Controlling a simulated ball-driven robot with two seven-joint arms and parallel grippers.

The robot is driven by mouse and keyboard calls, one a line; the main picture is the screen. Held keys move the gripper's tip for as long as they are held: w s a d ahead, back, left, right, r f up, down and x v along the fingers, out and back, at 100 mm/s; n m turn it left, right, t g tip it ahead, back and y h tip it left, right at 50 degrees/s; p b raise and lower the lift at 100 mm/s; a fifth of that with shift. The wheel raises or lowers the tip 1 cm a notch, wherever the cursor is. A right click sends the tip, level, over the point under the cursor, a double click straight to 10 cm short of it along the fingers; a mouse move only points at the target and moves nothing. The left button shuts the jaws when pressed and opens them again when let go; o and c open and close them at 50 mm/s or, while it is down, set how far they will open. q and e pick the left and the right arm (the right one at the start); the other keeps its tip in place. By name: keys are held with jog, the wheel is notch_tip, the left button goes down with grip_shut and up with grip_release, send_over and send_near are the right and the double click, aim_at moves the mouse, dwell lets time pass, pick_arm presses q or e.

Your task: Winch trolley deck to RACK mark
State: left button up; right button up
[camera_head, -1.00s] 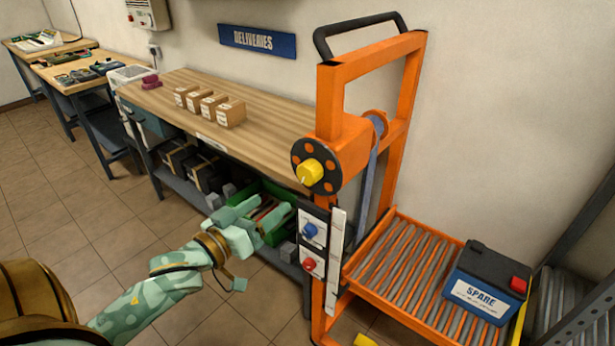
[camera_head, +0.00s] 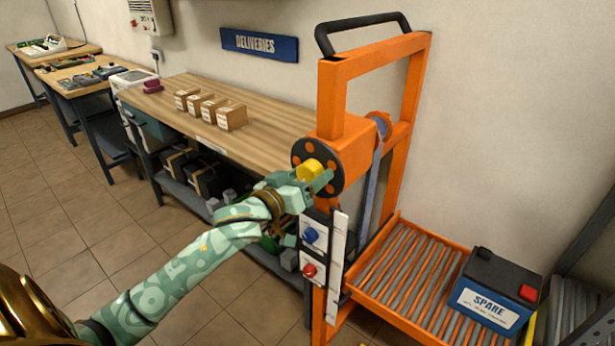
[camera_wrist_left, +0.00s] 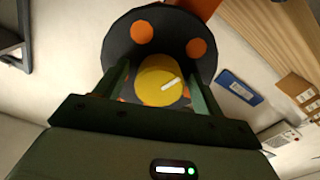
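The orange winch trolley (camera_head: 331,98) stands right of centre in the head view. Its black winch wheel with orange spots (camera_head: 333,149) carries a yellow knob (camera_head: 309,170). My left gripper (camera_head: 318,184) is at the knob. In the left wrist view the yellow knob (camera_wrist_left: 158,82) sits between the two fingers (camera_wrist_left: 162,92), with gaps visible beside it, so the gripper looks open around it. The roller deck (camera_head: 398,275) sits low and bears a dark SPARE battery (camera_head: 492,290). A pale vertical strip (camera_head: 337,262) runs along the post; its markings are too small to read. My right gripper is not in view.
A blue button (camera_head: 311,235) and a red button (camera_head: 309,270) are on the trolley panel below the wheel. A wooden bench (camera_head: 262,128) with several small boxes stands behind my left arm. A grey rack (camera_head: 590,262) is at the far right.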

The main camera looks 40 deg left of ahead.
pick_arm(q)
jog(key=c, duration=0.8)
jog(key=shift+c, duration=0.2)
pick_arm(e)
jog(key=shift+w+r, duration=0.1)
pick_arm(q)
jog(key=shift+r+m+p, duration=0.2)
jog(key=shift+m+p, duration=0.4)
jog(key=shift+p, duration=0.35)
jog(key=m+p, duration=0.3)
jog(key=shift+p, duration=0.4)
jog(key=m+p, duration=0.2)
jog(key=m, duration=0.1)
jog(key=shift+a+m+p, duration=0.1)
jog(key=shift+m+p, duration=0.2)
jog(key=shift+m, duration=0.1)
jog(key=shift+f+m+p, duration=0.15)
jog(key=shift+m+p, duration=0.65)
jog(key=shift+m, duration=1)
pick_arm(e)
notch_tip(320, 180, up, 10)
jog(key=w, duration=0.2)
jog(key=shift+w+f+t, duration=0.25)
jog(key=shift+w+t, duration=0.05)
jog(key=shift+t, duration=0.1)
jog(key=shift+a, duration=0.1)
